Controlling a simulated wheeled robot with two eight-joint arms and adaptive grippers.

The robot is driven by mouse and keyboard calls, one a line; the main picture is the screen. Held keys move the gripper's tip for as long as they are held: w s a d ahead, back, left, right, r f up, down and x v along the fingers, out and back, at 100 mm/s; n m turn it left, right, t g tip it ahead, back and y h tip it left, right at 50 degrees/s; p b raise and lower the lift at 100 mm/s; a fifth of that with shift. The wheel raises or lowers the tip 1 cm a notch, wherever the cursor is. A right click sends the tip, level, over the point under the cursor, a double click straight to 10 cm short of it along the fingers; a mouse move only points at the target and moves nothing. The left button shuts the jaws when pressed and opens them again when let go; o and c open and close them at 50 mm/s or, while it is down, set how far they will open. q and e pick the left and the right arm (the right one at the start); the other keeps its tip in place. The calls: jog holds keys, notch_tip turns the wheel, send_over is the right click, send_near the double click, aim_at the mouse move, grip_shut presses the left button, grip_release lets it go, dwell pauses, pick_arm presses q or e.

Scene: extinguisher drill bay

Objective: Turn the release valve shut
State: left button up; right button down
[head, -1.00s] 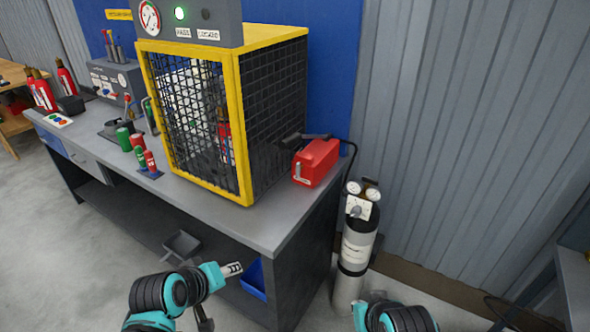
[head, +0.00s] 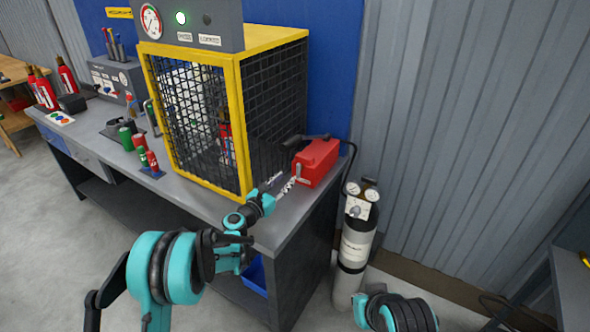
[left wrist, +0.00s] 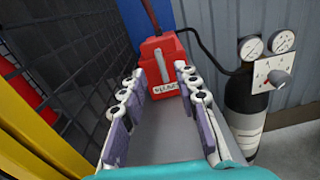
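A red box-shaped pump (head: 318,160) stands on the bench's right end, with a dark lever on top and a silver handle (head: 297,172) on its near side, which looks like the release valve. In the left wrist view the red pump (left wrist: 162,62) lies straight ahead between my fingers, with a white label whose text is hard to read. My right gripper is out of view; only part of that arm shows.
The yellow-framed mesh cage (head: 242,130) stands close to the left of my left gripper. A grey gas cylinder (head: 354,245) with gauges stands on the floor right of the bench (head: 200,202). A black hose runs between the pump and the gauges.

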aim_at(297, 168)
pick_arm(q)
jog(key=shift+n, duration=0.4)
jog(key=x, duration=0.2)
jog(key=b+x, duration=0.1)
jog(key=x, duration=0.2)
jog(key=b+x, duration=0.1)
jog(key=x, duration=0.1)
jog(key=shift+w+f, duration=0.15)
jog(key=shift+f, duration=0.25)
jog(key=shift+w+d+r, duration=0.15)
jog(key=shift+w+d, duration=0.15)
jog(key=shift+w, duration=0.1)
grip_shut()
